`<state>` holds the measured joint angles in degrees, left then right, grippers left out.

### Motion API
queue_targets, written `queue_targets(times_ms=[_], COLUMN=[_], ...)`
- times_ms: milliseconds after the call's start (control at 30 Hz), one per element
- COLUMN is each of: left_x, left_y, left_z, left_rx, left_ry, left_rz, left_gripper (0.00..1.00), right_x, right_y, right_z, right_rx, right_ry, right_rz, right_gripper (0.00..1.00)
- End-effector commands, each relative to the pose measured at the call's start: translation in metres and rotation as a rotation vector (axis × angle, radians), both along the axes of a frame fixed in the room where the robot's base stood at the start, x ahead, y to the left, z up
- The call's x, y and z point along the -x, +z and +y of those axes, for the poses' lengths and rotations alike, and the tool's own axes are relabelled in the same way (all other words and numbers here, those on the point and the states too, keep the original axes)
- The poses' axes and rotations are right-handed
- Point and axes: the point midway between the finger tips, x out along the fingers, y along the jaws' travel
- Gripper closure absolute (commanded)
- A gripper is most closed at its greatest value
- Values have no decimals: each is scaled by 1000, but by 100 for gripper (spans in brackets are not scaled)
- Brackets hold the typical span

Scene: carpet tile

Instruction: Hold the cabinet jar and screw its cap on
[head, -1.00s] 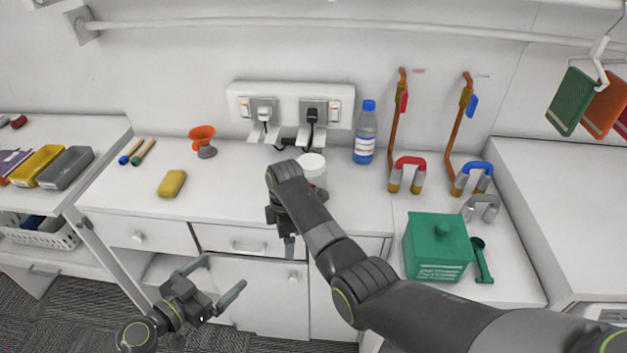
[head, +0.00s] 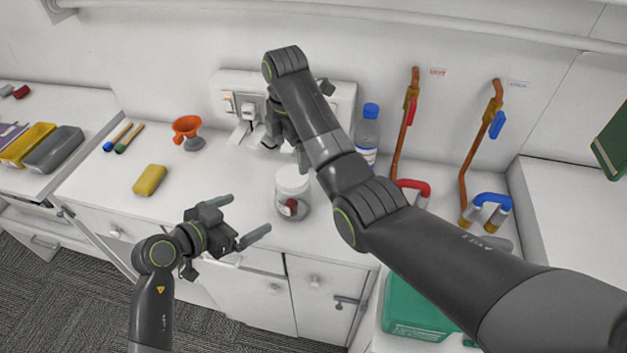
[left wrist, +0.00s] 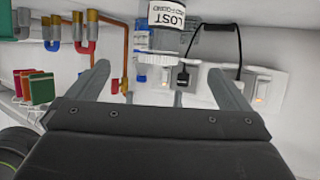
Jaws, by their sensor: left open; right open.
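The clear cabinet jar (head: 291,208) stands upright on the white counter with something dark red inside. A white cap (head: 292,179) is on top; I cannot tell how tightly it sits.
A blue-capped bottle (head: 367,137) stands behind my right arm. Sockets (head: 235,105) with plugs are on the back wall. Copper pipes (head: 405,125) and a green canister (head: 412,308) are right.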

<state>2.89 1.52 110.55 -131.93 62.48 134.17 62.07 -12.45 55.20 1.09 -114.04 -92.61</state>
Motion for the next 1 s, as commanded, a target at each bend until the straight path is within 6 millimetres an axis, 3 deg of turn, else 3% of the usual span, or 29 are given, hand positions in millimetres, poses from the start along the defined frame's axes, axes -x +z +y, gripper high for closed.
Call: queue_targets(times_ms=[567, 1000], left_x=[-6, -55], left_y=[-2, -31], left_z=[-5, -55], left_rx=[-2, -2], left_ry=[4, 2], left_rz=[3, 5], left_gripper=[0, 0], right_x=[0, 1], right_y=[3, 3], right_z=[1, 1], right_rx=[1, 1], right_ry=[9, 9], right_rz=[0, 0], right_gripper=[10, 10])
